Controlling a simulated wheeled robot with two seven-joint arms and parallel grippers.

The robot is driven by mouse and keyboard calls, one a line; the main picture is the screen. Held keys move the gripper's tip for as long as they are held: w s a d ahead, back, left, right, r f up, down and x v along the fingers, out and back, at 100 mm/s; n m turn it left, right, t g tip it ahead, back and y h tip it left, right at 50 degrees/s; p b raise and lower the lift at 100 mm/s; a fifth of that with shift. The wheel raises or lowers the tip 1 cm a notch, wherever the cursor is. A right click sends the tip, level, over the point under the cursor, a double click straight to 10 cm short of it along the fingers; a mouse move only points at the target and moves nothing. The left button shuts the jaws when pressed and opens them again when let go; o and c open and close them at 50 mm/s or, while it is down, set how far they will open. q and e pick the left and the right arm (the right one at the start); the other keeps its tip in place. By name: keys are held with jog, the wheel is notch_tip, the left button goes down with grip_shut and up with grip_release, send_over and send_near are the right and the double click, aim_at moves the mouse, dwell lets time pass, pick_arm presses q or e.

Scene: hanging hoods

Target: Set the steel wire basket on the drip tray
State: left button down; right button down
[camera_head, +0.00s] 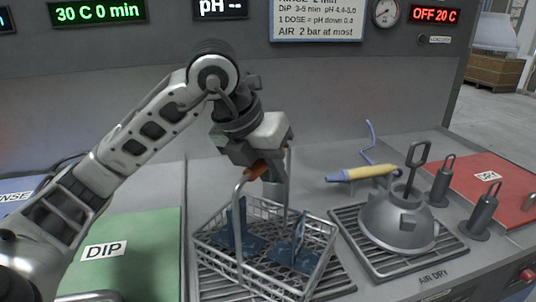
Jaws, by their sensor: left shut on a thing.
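The steel wire basket (262,262) is at the lower centre, roughly level, with blue parts (290,250) inside. Its tall handle rises to my left gripper (268,172), which is shut on it above the basket. The fingers partly cover the handle's top bar. A dark slatted drip tray (338,284) shows under and around the basket, mostly hidden by it. I cannot tell whether the basket's bottom touches the tray. My right gripper is not in view.
To the right, a grey dome (398,222) stands on another slatted tray (455,250) by the AIR DRY label. Beyond are a yellow tool (362,173), dark handled posts (482,215) and a red DRY panel (490,175). A green DIP panel (135,250) lies left.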

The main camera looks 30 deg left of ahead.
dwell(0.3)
pick_arm(q)
jog(key=c, duration=1.3)
grip_release()
jog(key=p+v, duration=0.1)
jog(key=v, duration=1.1)
jog(key=shift+s+p, duration=0.15)
jog(key=shift+p, duration=0.2)
